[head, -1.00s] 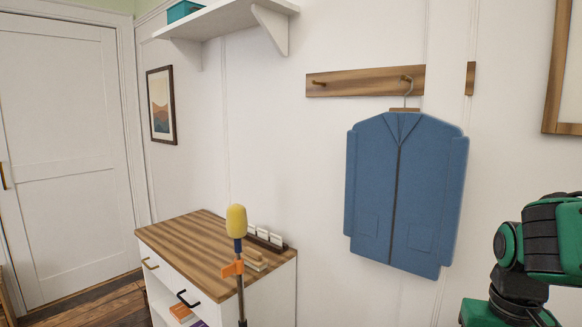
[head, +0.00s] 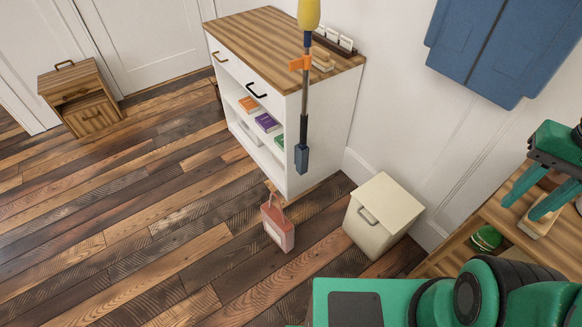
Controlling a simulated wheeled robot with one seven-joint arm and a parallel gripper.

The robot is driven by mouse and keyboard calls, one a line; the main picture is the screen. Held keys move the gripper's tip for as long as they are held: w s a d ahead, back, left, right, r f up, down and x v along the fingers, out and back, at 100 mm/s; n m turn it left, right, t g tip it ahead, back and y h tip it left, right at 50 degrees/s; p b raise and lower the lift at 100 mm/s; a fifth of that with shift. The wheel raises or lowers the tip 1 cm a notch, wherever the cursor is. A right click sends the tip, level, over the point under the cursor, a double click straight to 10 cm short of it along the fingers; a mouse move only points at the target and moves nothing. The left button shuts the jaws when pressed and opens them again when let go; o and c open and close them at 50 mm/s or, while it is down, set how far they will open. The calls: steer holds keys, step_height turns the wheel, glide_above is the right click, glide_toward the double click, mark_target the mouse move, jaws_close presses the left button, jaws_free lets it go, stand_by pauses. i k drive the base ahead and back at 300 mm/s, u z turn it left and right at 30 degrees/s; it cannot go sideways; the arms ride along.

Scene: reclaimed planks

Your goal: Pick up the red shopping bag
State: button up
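The red shopping bag (head: 278,225) stands on the plank floor in the lower middle of the head view. It is pinkish red with a pale lower panel and a handle loop on top, near the front corner of the white cabinet. My gripper (head: 522,209) is at the right edge, well to the right of the bag and higher in the picture. Its two green fingers are apart, and I see nothing held between them.
The white cabinet (head: 325,135) with a wooden top stands behind the bag. A cream bin (head: 382,215) stands right of the bag. A wooden shelf unit (head: 478,228) is below my gripper. A yellow-headed pole (head: 307,100) shows before the cabinet. Floor left of the bag is clear.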

mark_target(275, 224)
steer(key=u, duration=0.55)
steer(key=k, duration=1.3)
steer(key=u, duration=0.2)
steer(key=i, duration=1.4)
steer(key=z, duration=0.1)
